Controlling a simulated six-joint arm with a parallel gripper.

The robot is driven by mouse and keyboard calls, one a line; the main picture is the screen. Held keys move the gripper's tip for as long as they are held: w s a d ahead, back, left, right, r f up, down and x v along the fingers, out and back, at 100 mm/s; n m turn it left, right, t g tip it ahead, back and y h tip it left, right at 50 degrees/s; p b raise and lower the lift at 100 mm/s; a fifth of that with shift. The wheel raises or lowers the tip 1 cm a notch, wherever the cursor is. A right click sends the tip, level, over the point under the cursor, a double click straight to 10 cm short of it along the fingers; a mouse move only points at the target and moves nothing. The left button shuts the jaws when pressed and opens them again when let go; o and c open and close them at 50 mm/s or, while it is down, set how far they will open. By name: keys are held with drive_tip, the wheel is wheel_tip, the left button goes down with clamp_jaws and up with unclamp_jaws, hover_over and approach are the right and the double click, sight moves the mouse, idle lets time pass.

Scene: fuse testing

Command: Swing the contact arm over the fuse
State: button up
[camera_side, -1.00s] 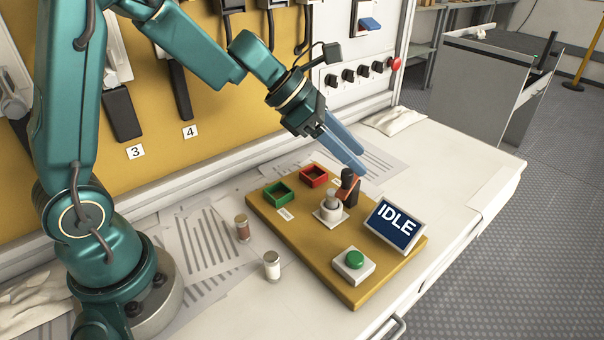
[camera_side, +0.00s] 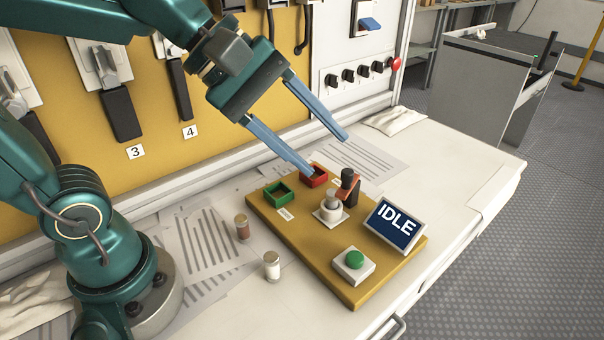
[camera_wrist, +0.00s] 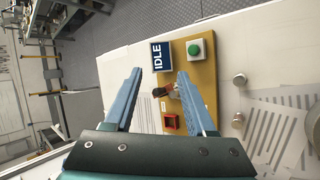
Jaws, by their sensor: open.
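The contact arm (camera_side: 348,188), a dark post with an orange lever, stands on the yellow test board (camera_side: 318,253) beside a white socket (camera_side: 329,215). A grey-topped fuse (camera_side: 332,198) appears to stand upright in that socket. The lever is close to the fuse, but I cannot tell whether it lies over it. My gripper (camera_side: 326,155) is open and empty, above and behind the contact arm, with its blue fingers spread wide. In the wrist view the contact arm (camera_wrist: 167,90) shows between my fingers (camera_wrist: 160,72), apart from both; the fuse is unclear there.
The board also carries a green tray (camera_side: 278,192), a red tray (camera_side: 314,175), a tilted IDLE display (camera_side: 395,226) and a green button (camera_side: 355,259). Two loose fuses (camera_side: 242,227) (camera_side: 272,266) stand left of it. The bench's right side is clear.

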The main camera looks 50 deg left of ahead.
drive_tip(key=s+a+f+m+g+y, duration=0.1)
drive_tip(key=s+a+f+m+y, duration=0.5)
drive_tip(key=s+a+m, duration=0.65)
drive_tip(key=w+a+f+m+g+y, duration=0.2)
drive_tip(key=a+m+y, duration=0.3)
drive_tip(key=m, duration=0.3)
drive_tip(key=shift+w+m, duration=0.35)
drive_tip(key=shift+w, duration=0.05)
drive_tip(key=shift+y, duration=0.3)
